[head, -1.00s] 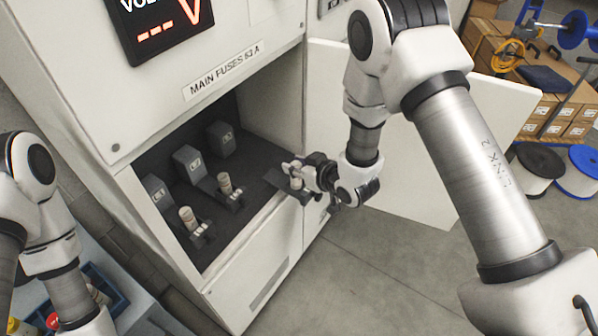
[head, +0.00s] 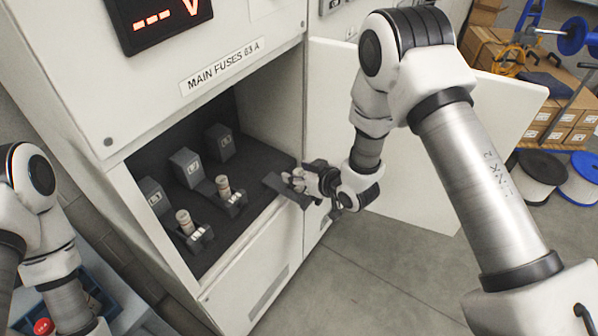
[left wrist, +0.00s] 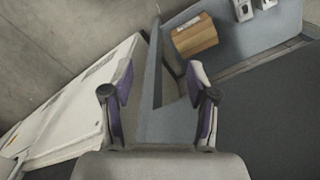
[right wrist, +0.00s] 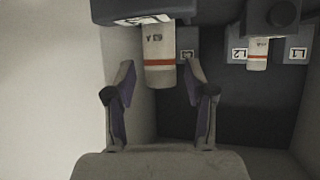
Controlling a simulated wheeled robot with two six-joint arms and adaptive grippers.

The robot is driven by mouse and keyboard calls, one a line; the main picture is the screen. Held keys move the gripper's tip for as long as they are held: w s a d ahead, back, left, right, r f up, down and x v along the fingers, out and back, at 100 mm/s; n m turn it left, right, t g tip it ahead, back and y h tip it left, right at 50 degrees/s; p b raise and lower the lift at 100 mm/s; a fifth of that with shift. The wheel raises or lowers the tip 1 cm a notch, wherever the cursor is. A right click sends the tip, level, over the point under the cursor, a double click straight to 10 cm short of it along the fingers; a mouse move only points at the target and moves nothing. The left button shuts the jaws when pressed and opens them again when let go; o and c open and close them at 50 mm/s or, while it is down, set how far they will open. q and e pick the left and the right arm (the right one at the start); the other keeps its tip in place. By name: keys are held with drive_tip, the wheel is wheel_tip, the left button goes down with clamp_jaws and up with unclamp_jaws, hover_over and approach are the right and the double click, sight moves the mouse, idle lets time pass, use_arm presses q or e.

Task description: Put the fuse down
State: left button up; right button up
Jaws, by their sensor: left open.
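A pale fuse with a red stripe (right wrist: 160,55) is between the fingertips of my right gripper (right wrist: 160,80) in the right wrist view, with a gap on each side. The fuse meets a dark block (right wrist: 140,10) at the top of that view. In the head view my right gripper (head: 303,178) is at the front right edge of the fuse compartment, over a dark plate (head: 284,190); the fuse is hard to make out there. My left gripper (left wrist: 160,80) is open and empty in the left wrist view; its jaws are outside the head view.
Two other fuses, one nearer (head: 185,222) and one in the middle (head: 223,187), stand in holders in the cabinet. An open white door (head: 420,170) is behind my right arm. A blue-grey surface (left wrist: 270,40) carries a brown block (left wrist: 195,35) near my left gripper.

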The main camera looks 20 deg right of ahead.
drive_tip(key=shift+r, duration=0.1)
drive_tip(key=shift+s+d+r, duration=0.1)
drive_tip(key=shift+s+r, duration=0.05)
drive_tip(key=shift+s, duration=0.1)
drive_tip(key=b+v, duration=0.2)
drive_tip(key=v, duration=1)
drive_tip(key=s+d+f+m+g+h, duration=0.1)
drive_tip(key=s+f+g, duration=0.4)
drive_tip(key=s+f, duration=0.6)
drive_tip(key=s+d+f+m+g+h, duration=0.2)
drive_tip(key=s+f+g, duration=0.4)
drive_tip(key=s+f, duration=0.6)
drive_tip(key=shift+s+f+m+h, duration=0.25)
drive_tip(key=shift+s+m+h, duration=0.65)
drive_tip(key=shift+s, duration=0.3)
drive_tip(key=shift+w, duration=0.1)
